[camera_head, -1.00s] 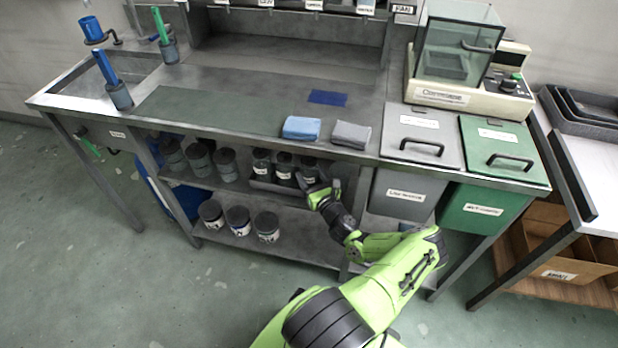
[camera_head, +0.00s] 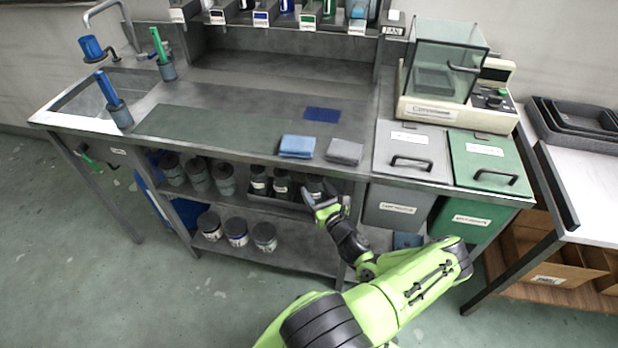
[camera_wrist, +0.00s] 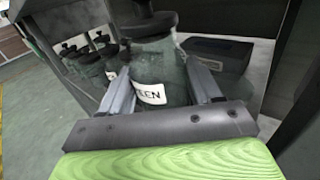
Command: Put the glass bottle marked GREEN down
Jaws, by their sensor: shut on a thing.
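The glass bottle marked GREEN (camera_wrist: 158,74) stands between the fingers of my gripper (camera_wrist: 160,88) in the wrist view. It is dark greenish glass with a black stopper, and its white label reads "...EEN". My gripper is shut on it. In the head view my gripper (camera_head: 326,200) is at the right end of the upper shelf under the bench, and the bottle (camera_head: 314,186) shows just behind it. Whether the bottle's base touches the shelf is hidden by my gripper.
Similar labelled dark bottles (camera_head: 260,181) stand left of my gripper on the upper shelf (camera_head: 232,191). A grey bin (camera_head: 396,207) and a green bin (camera_head: 468,218) hang to the right. The bench top is close above.

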